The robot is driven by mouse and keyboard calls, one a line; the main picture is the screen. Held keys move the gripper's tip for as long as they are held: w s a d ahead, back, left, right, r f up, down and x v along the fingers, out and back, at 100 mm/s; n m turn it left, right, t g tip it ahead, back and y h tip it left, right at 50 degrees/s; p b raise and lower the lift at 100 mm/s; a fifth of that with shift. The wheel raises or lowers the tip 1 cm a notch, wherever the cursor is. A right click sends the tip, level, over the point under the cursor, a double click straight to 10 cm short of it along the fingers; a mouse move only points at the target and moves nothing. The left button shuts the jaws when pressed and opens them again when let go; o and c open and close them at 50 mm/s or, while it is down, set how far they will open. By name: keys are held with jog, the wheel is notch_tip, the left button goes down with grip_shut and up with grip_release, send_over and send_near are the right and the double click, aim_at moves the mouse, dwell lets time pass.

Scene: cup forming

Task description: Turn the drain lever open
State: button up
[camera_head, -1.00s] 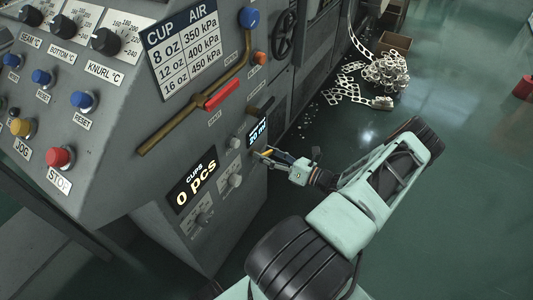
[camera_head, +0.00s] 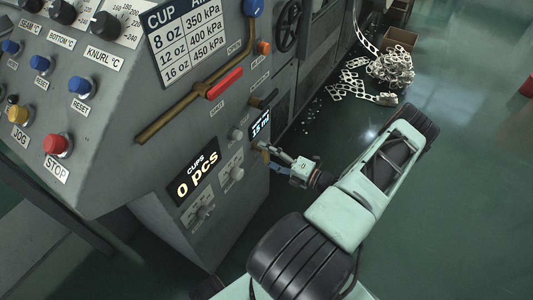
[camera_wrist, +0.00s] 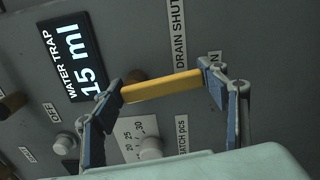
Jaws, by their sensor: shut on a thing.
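The drain lever (camera_wrist: 162,88) is a yellow bar on the grey machine panel, beside a label reading DRAIN SHUT (camera_wrist: 178,35). A second label (camera_wrist: 215,68), mostly covered by a finger, shows only an N. My gripper (camera_wrist: 161,92) is shut on the lever, with one blue-padded finger at each end of the bar. In the head view my gripper (camera_head: 270,152) reaches the panel below the small display, and the lever is mostly hidden there. The water trap display (camera_wrist: 72,65) reads 15 ml.
A white knob (camera_wrist: 150,147) sits close below the lever. A red lever (camera_head: 225,83) on a brass pipe is above, and a CUPS display (camera_head: 193,180) reading 0 pcs is to the left. Scrap strips (camera_head: 385,75) lie on the floor behind; floor at right is open.

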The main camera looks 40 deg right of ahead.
jog(key=shift+f+m, duration=0.15)
jog(key=shift+m, duration=0.55)
jog(key=shift+a, duration=0.15)
jog(key=o, duration=1.7)
jog(key=shift+c, duration=0.2)
jog(key=shift+s, duration=0.15)
jog(key=v, duration=1.2)
